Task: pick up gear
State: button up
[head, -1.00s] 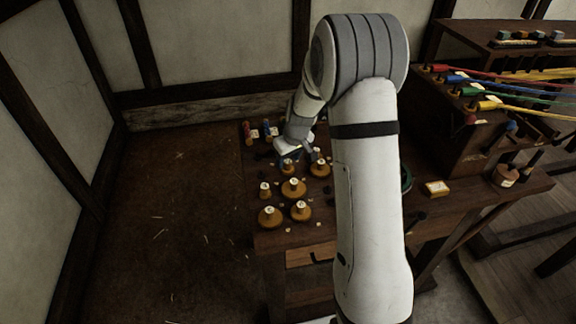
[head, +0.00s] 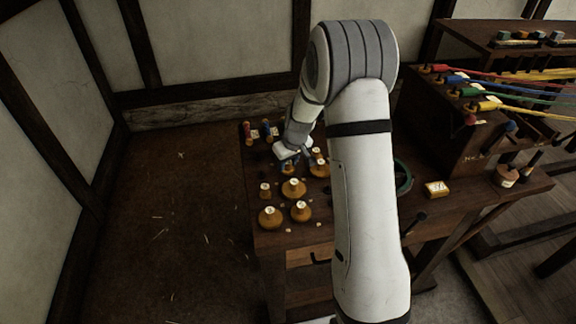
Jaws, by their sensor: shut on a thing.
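Several yellow-brown round gears with knobs and pale labelled tops stand on the dark wooden bench. A front-left gear (head: 270,218), a front-right gear (head: 301,212), a larger middle gear (head: 293,189) and a small left gear (head: 265,191) are clear of my gripper. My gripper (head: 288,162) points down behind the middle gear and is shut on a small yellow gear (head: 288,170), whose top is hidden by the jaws. Another gear (head: 319,170) stands just right of it, partly behind my arm. I cannot tell whether the held gear is off the bench.
Red and blue pegs (head: 267,130) stand at the bench's back left. A green ring (head: 404,178) is partly hidden behind my arm. A wooden stand with coloured ropes (head: 480,105) rises at right. The floor at left is open.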

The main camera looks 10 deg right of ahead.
notch_tip(320, 180, up, 10)
jog(key=shift+f, duration=0.15)
jog(key=shift+r+p, duration=0.9)
jog(key=shift+r, duration=1.3)
jog(key=shift+c, duration=0.2)
